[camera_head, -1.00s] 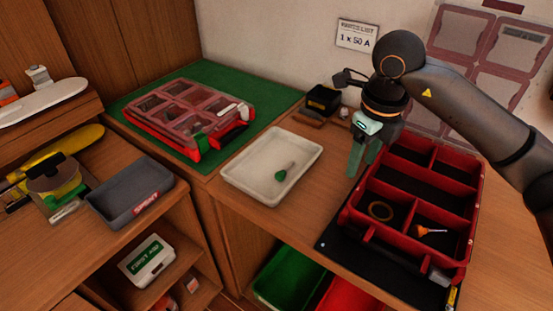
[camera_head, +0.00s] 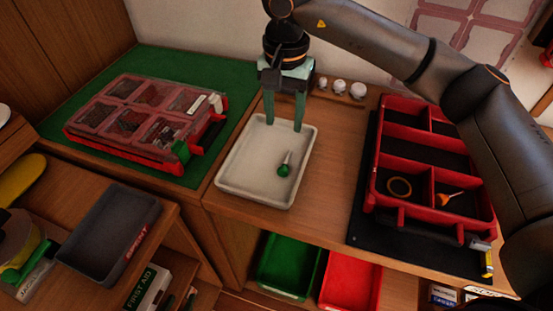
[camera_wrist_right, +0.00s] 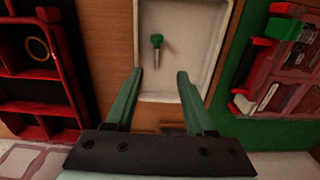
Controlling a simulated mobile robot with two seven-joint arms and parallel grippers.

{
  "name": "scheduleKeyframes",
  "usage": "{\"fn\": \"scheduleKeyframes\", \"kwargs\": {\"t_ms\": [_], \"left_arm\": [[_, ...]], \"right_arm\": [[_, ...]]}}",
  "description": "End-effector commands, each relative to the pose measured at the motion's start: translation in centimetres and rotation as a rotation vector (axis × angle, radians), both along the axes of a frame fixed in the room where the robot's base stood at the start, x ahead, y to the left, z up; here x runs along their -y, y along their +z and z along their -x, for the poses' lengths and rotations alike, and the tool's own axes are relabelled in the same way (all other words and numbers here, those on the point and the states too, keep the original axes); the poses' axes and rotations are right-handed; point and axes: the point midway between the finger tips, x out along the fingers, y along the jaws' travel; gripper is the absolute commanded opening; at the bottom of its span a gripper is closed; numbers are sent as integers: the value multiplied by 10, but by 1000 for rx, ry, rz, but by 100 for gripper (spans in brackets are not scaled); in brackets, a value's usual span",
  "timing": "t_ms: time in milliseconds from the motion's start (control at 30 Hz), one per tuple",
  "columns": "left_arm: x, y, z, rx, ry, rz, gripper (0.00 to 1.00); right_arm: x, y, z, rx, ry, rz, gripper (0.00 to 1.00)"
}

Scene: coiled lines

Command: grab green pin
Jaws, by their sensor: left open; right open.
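The green pin (camera_head: 285,165) has a round green head and a thin pale shaft. It lies in the white tray (camera_head: 232,187), right of the tray's middle. It also shows in the right wrist view (camera_wrist_right: 157,43), ahead of the fingertips. My right gripper (camera_head: 284,126) is open and empty, with its fingers pointing down at the far edge of the tray. In the right wrist view my right gripper (camera_wrist_right: 160,74) has its two fingers spread, with the pin beyond the gap between them. My left gripper is not in view.
A red compartment box (camera_head: 420,174) on a black mat (camera_head: 362,215) stands right of the tray. A clear-lidded red case (camera_head: 150,115) lies on a green mat (camera_head: 80,85) at left. Green and red bins (camera_head: 290,262) sit below the table edge.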

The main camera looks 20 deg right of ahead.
Motion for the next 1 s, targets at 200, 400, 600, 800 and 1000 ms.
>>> {"fn": "scheduleKeyframes", "kwargs": {"t_ms": [200,400,600,800,1000], "left_arm": [[0,4,0,-1,-1,0,50],[1,7,0,-1,-1,0,50],[1,9,1,-1,-1,0,50],[1,20,1,-1,-1,0,50],[1,20,1,-1,0,1,50]], "right_arm": [[0,-30,1,-8,16,2,55],[0,-63,1,-6,14,1,55],[1,-77,2,-4,14,1,55],[1,-104,9,-6,15,1,55],[1,-124,8,-3,14,0,55]]}}
